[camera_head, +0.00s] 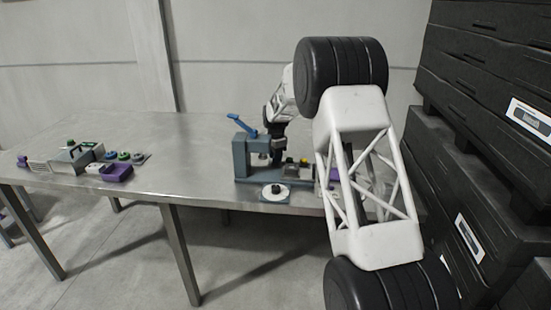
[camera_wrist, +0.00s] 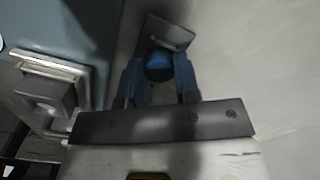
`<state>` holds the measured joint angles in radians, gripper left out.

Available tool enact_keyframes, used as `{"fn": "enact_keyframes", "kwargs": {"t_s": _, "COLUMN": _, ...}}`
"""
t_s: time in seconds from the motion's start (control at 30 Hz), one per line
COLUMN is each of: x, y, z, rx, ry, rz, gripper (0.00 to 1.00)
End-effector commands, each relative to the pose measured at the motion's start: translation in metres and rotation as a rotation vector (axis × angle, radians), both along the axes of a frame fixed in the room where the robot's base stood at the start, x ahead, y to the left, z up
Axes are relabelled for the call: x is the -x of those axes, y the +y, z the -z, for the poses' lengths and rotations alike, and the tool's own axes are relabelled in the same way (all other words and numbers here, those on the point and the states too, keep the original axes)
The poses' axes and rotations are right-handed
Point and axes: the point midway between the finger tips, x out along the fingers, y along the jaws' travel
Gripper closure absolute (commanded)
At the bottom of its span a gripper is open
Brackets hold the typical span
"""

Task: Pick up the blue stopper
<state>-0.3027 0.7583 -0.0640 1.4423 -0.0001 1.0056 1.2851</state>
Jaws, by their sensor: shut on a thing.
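The blue stopper (camera_wrist: 158,67) shows in the wrist view as a small rounded blue piece between the two fingers. My gripper (camera_wrist: 157,78) is shut on it, one finger on each side. A flat grey piece (camera_wrist: 170,32) lies just beyond the stopper; I cannot tell whether it is part of the stopper. In the head view my gripper (camera_head: 277,133) is low over the table, beside a blue-grey press-like fixture (camera_head: 242,157). The stopper cannot be made out in the head view, where my arm and the fixture crowd that spot.
The fixture has a raised blue lever (camera_head: 241,122). A grey box (camera_head: 72,158) and a purple tray (camera_head: 117,173) stand at left. Black crates (camera_head: 470,150) are stacked at right.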

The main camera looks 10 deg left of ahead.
Motion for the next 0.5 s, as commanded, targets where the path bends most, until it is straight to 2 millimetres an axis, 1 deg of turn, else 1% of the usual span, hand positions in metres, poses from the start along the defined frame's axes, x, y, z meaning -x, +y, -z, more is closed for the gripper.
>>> {"fn": "enact_keyframes", "kwargs": {"t_s": 0.17, "x": 0.000, "y": 0.000, "z": -0.018, "rx": 0.000, "ry": -0.002, "rz": 0.000, "gripper": 0.92}}
{"fn": "enact_keyframes", "kwargs": {"t_s": 0.5, "x": 0.000, "y": 0.000, "z": -0.068, "rx": 0.000, "ry": -0.002, "rz": 0.000, "gripper": 0.92}}
